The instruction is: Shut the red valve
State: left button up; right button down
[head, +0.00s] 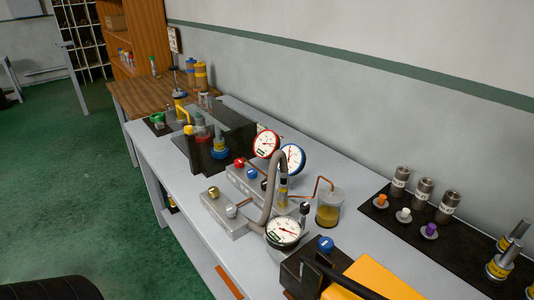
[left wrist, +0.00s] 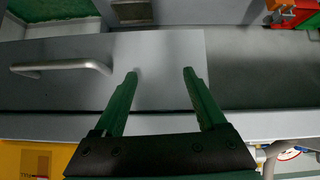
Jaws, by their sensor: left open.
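A red knob (head: 239,162), likely the red valve, sits on a grey metal block (head: 248,180) on the bench, beside a blue knob (head: 252,174). A red-rimmed gauge (head: 266,144) and a blue-rimmed gauge (head: 291,158) stand just behind it. My left gripper (left wrist: 161,73) shows only in the left wrist view. Its two green fingers are apart with nothing between them, in front of a plain grey surface. I cannot make out the red knob in that view. My right gripper is in neither view.
A white-faced gauge (head: 283,232), a bent grey hose (head: 270,190) and a glass jar (head: 329,207) crowd the bench near the knobs. A metal bar handle (left wrist: 62,68) lies left of my fingers in the wrist view. Green floor (head: 70,190) is clear at left.

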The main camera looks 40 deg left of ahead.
aim_at(239, 162)
jog(key=k+j, duration=0.75)
jog(key=k, duration=0.1)
